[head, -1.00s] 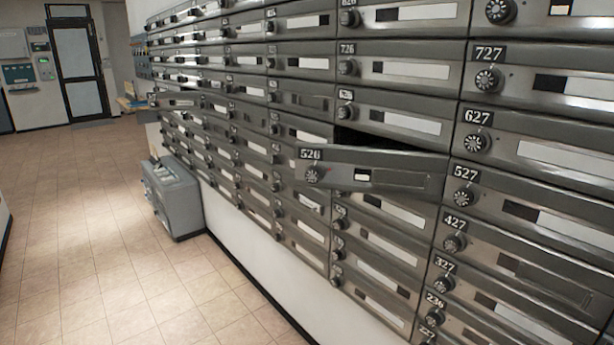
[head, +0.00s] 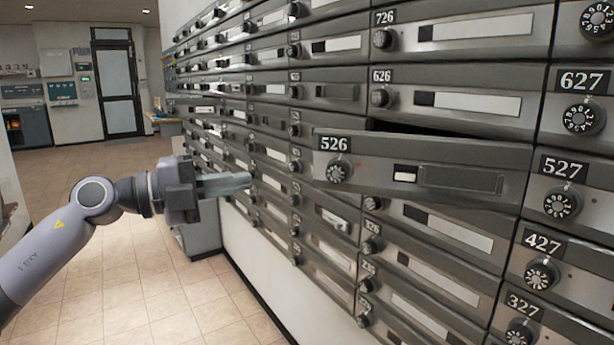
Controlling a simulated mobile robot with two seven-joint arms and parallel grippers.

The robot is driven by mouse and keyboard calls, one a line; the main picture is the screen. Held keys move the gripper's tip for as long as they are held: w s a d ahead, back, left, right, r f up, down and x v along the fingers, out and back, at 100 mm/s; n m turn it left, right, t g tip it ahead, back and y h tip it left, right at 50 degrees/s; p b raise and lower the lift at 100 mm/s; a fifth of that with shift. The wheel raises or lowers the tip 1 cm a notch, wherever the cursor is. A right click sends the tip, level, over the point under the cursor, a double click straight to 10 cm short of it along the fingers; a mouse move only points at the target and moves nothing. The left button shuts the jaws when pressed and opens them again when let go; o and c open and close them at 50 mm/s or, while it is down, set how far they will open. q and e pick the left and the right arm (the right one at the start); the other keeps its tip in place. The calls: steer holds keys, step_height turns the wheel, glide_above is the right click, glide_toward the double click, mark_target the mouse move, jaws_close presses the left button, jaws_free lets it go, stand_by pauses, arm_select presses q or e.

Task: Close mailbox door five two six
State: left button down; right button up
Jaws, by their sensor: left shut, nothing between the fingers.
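Mailbox door 526 (head: 415,170) stands ajar in the middle of the head view. Its left end, with the number plate and round dial (head: 339,171), sticks out from the wall of boxes. A dark gap shows above it, below door 626 (head: 450,95). My left gripper (head: 243,183) is shut and empty, to the left of the door's free end. Its fingers point right toward the door, with a gap between them and the door in the picture. My right gripper is not in view.
Doors around 526, such as 527 (head: 566,190) and 726 (head: 455,32), look shut. A grey cabinet (head: 200,237) stands on the floor behind my left arm. The tiled floor (head: 150,290) at the left is open.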

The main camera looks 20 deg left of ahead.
arm_select(q)
steer(key=p, duration=0.1)
glide_toward(320, 163)
steer(key=w+d, duration=0.1)
steer(key=d, duration=0.4)
steer(key=shift+w+a+r, duration=0.1)
steer(key=shift+w, duration=0.45)
steer(key=shift+w+a+r, duration=0.1)
steer(key=shift+w, duration=0.5)
steer(key=shift+w+f, duration=0.1)
steer(key=shift+w, duration=0.15)
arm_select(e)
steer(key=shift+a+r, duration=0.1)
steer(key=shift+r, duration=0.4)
arm_select(q)
steer(key=shift+a, duration=0.1)
